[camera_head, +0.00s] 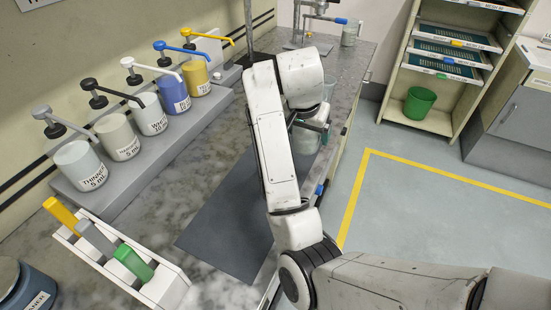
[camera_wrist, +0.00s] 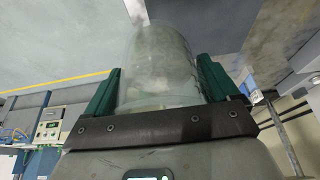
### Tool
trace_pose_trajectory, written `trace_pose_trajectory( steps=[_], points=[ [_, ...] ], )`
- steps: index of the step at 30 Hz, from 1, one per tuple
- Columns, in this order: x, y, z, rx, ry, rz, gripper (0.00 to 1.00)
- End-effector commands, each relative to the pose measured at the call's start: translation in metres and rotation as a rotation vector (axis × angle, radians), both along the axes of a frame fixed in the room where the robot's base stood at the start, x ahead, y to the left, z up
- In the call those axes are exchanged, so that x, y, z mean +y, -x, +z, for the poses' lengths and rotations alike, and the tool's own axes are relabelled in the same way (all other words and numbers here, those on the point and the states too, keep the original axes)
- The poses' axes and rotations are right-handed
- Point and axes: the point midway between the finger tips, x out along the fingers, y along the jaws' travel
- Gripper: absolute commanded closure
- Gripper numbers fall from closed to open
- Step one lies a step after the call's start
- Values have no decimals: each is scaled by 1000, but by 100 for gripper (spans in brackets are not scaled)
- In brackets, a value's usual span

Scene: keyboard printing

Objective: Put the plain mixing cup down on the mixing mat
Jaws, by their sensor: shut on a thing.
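The plain mixing cup (camera_wrist: 158,65) is clear and unmarked. In the wrist view it sits between the two green fingers of my gripper (camera_wrist: 157,88), which is shut on it. In the head view the cup (camera_head: 304,141) shows partly, below my gripper (camera_head: 318,128) and beside my arm. The mixing mat (camera_head: 222,218) is a dark grey sheet on the marbled counter, and my arm hides its right part. The cup appears near the mat's far right side. I cannot tell whether its base touches anything.
Several pump bottles (camera_head: 150,115) stand on a grey step along the wall, left of the mat. A white rack (camera_head: 165,290) with coloured-handled tools stands at the front left. Another clear vessel (camera_head: 350,35) is at the counter's far end. A shelf with a green bin (camera_head: 419,103) stands right.

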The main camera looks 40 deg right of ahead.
Motion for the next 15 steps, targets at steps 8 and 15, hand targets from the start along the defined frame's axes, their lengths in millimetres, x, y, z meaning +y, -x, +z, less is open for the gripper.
trace_pose_trajectory(
  steps=[8,15],
  points=[
    [-7,-56,-28,5,1,1,52],
    [-10,-86,-66,3,-1,1,52]
  ],
)
